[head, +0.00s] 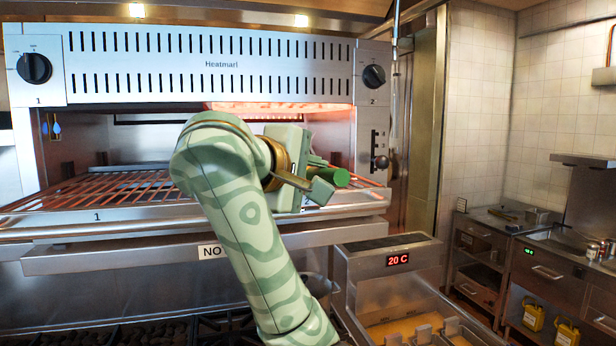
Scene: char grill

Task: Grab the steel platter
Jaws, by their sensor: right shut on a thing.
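My right gripper (318,180) is in front of the right part of the grill rack, at the end of my green patterned arm. It is shut on a green cylinder (336,176), whose rounded end sticks out to the right of the fingers. What the cylinder belongs to is hidden behind the gripper. I cannot make out the steel platter in this view; my arm covers part of the grill. My left gripper is not in view.
The steel char grill (210,72) has a glowing top and a wire rack (110,190). A fryer with a 20 C display (398,260) is below right. Counters (545,262) line the right wall, with open floor before them.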

